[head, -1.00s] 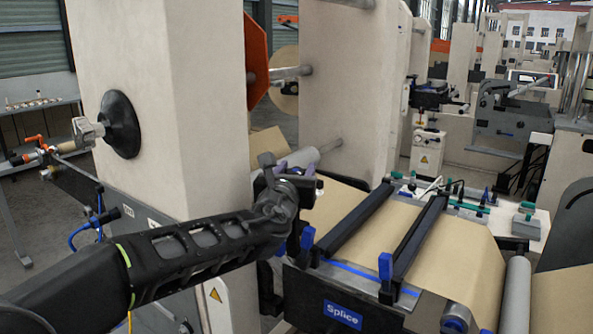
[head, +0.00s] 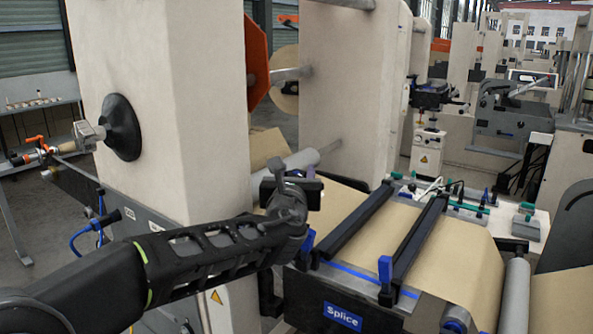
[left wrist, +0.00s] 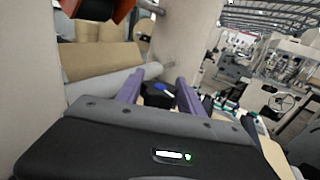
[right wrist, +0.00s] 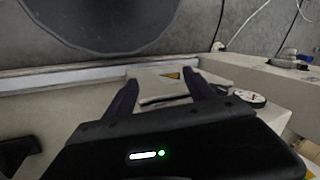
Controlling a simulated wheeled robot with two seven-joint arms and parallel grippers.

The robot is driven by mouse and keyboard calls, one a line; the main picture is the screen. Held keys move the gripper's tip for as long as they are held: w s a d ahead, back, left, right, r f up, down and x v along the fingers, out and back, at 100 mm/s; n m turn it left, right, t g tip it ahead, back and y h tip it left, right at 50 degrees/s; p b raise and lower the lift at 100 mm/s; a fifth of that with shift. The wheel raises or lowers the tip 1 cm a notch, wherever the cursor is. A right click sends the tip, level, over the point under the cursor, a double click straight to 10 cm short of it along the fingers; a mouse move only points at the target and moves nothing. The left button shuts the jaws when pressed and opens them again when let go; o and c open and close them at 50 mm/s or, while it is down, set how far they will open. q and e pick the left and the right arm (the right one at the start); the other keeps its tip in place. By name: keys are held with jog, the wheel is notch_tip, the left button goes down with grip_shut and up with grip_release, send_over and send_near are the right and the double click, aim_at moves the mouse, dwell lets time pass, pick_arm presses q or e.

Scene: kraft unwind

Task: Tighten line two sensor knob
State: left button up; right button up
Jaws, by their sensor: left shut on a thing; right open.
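My left gripper (head: 291,186) is beyond the near end of the splice table, beside the pale machine column; its fingertips are hidden by its own body in the head view. In the left wrist view its two purple fingers (left wrist: 160,88) stand around a small dark thing with a blue part (left wrist: 157,97), and the gripper is shut on it. It may be the sensor knob, but its shape and any line-two mark cannot be made out.
The splice table (head: 455,250) carries brown paper under two dark bars with blue handles. A roller (head: 515,295) is at its right end. Pale columns (head: 345,90) stand close behind my left gripper. A round dark disc (right wrist: 110,20) is above my right gripper.

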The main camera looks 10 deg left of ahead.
pick_arm(q)
jog(key=n+g+y+p, duration=0.1)
jog(key=n+y, duration=0.1)
jog(key=n+y+p, duration=0.1)
jog(key=y, duration=0.2)
jog(key=shift+d+r+n+g+y, duration=0.1)
jog(key=shift+n+g+y, duration=0.2)
jog(key=shift+n+g, duration=0.1)
jog(key=n+g+y+p, duration=0.2)
jog(key=y, duration=0.1)
jog(key=shift+n, duration=0.3)
jog(key=n+g+y+p, duration=0.1)
jog(key=g+y+p, duration=0.1)
jog(key=shift+s+n+y, duration=0.15)
jog(key=shift+n+y, duration=0.15)
jog(key=shift+n, duration=0.1)
jog(key=shift+a+n+g+y+p, duration=0.2)
jog(key=shift+n+g+y+p, duration=0.25)
jog(key=shift+g, duration=0.35)
jog(key=shift+f, duration=0.25)
jog(key=o, duration=1.2)
jog(key=shift+c, duration=0.2)
jog(key=shift+o, duration=1.1)
jog(key=shift+a+r, duration=0.1)
